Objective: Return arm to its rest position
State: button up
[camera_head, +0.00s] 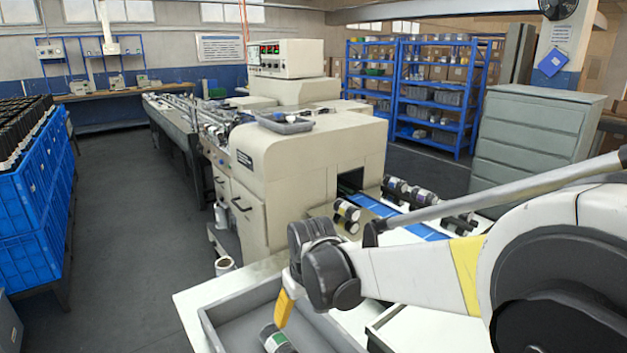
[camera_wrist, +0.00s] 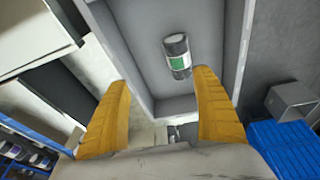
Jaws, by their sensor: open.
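My gripper (camera_wrist: 158,115) is open and empty, its two yellow fingers spread wide in the wrist view. In the head view one yellow finger of my gripper (camera_head: 285,307) shows at the end of my white arm, above a grey tray. The grey tray (camera_head: 222,312) sits on the front of the white table. A dark roll with a green and white label (camera_wrist: 177,56) lies in the tray, apart from the fingers. The same roll shows partly in the head view (camera_head: 277,338), cut off by the frame's lower edge.
A beige wrapping machine (camera_head: 310,155) with a blue conveyor (camera_head: 405,221) stands behind my arm, with several dark rolls (camera_head: 410,195) beside the belt. Blue crates (camera_head: 30,215) stand at the left, a grey drawer cabinet (camera_head: 530,145) at the right. The floor (camera_head: 125,220) between crates and machine is clear.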

jog(key=s+d+r+m+t, duration=0.1)
jog(key=s+d+r+m, duration=0.1)
jog(key=s+d+r, duration=0.4)
jog(key=s+d+r+m+t, duration=0.1)
jog(key=s+d+r, duration=0.2)
jog(key=d, duration=0.4)
jog(key=s+d+m+t+h, duration=0.1)
jog(key=s+d+m+t, duration=0.1)
jog(key=s+d, duration=0.7)
jog(key=shift+s+f+m, duration=0.2)
jog(key=shift+s+m, duration=0.4)
jog(key=shift+s, duration=0.7)
jog(key=shift+d, duration=0.1)
